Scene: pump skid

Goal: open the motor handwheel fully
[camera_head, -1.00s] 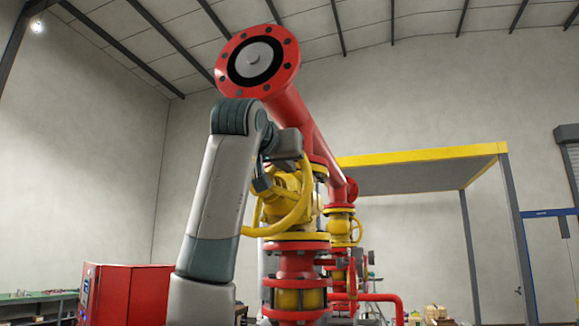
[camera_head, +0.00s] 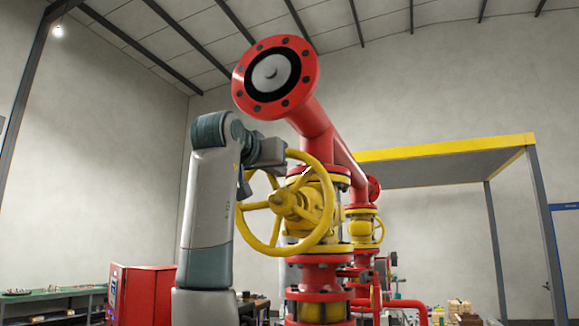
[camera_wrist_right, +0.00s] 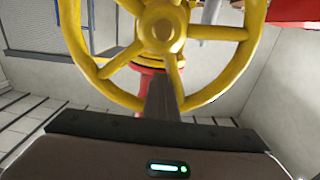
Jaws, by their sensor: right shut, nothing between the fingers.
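The yellow motor handwheel (camera_head: 290,205) faces me on the yellow valve body, with its spokes and hub in clear sight. My right gripper (camera_head: 244,190) is at the wheel's upper left rim, partly hidden by my own wrist. In the right wrist view the shut fingers (camera_wrist_right: 162,85) point at the handwheel (camera_wrist_right: 160,28) and overlap its rim between two spokes. They hold nothing, and I cannot tell whether they touch the rim. My left gripper is out of view.
A red flanged pipe (camera_head: 275,77) rises above the wheel. A second, smaller yellow handwheel (camera_head: 379,231) stands behind to the right. A red cabinet (camera_head: 142,294) and a green-topped bench (camera_head: 50,293) are at lower left. A yellow-edged canopy (camera_head: 440,150) is at right.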

